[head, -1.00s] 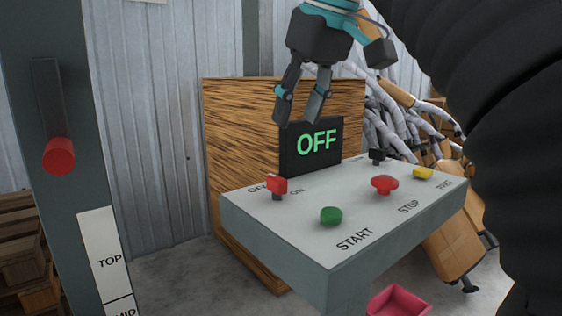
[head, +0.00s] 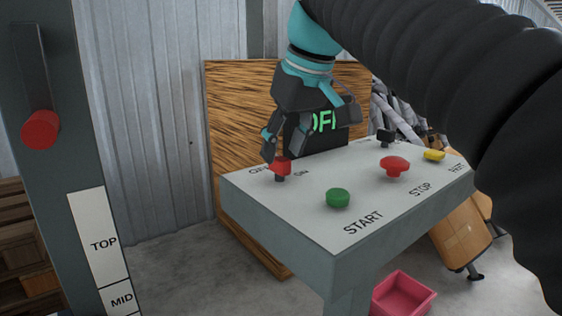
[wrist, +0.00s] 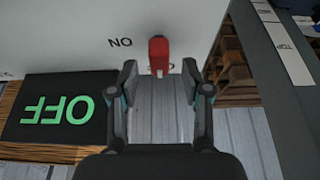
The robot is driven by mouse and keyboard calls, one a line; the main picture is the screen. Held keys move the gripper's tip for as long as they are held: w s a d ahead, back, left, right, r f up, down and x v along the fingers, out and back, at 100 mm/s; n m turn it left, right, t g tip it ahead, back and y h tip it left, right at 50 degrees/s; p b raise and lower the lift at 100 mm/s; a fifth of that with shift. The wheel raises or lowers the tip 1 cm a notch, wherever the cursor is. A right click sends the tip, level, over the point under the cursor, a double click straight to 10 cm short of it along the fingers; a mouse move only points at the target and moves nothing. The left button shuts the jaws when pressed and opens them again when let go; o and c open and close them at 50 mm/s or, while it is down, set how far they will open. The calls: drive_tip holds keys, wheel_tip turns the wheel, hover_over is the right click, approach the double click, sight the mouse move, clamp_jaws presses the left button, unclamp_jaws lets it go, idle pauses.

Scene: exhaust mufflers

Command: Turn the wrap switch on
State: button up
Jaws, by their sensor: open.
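The wrap switch, a red knob (head: 281,166), stands at the left end of the grey control panel (head: 250,195) between the OFF and ON labels. The OFF label is partly covered in the head view. My gripper (head: 278,155) is low over the panel's far left edge, right by the knob. In the wrist view, the red knob (wrist: 158,54) lies just beyond the gap between my open fingertips (wrist: 158,82), centred between them. I cannot tell whether a finger touches it. The black display (head: 314,135) reads OFF in green, partly hidden by my gripper.
The panel also bears a green START button (head: 338,197), a red STOP button (head: 394,168), a yellow button (head: 434,155) and a black switch (head: 386,138). A wooden board (head: 235,110) stands behind. A grey post with a red handle (head: 41,130) is at left. A pink bin (head: 404,294) is below.

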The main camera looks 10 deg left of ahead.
drive_tip(key=shift+x, duration=1.2)
clamp_jaws()
